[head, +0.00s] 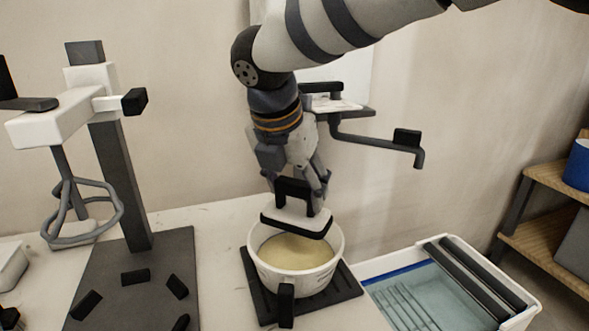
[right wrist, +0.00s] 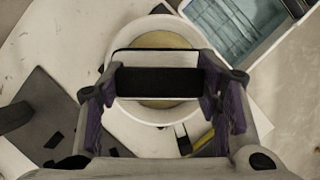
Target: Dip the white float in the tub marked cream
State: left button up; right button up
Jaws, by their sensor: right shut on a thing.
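The white float (head: 297,217) has a white plate with a dark edge and a black handle. My right gripper (head: 298,185) is shut on its black handle, which also shows between the fingers in the right wrist view (right wrist: 158,80). The float is roughly level and overlaps the far rim of a white tub (head: 322,282) holding cream-coloured stuff (head: 298,252). It appears to be above the tub's contents; whether it touches them I cannot tell. No marking on the tub is readable. My left gripper is not in view.
A water tray with rollers (head: 536,301) is at right. A wall shelf with a crank-shaped arm (head: 375,144) is behind.

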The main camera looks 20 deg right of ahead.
notch_tip(320, 180, down, 3)
jog(key=shift+r+b, duration=0.15)
jog(key=shift+b, duration=0.15)
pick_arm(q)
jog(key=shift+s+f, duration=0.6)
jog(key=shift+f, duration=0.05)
pick_arm(e)
jog(key=shift+f, duration=3.15)
notch_tip(320, 180, up, 12)
jog(key=p, duration=0.4)
jog(key=shift+r, duration=0.1)
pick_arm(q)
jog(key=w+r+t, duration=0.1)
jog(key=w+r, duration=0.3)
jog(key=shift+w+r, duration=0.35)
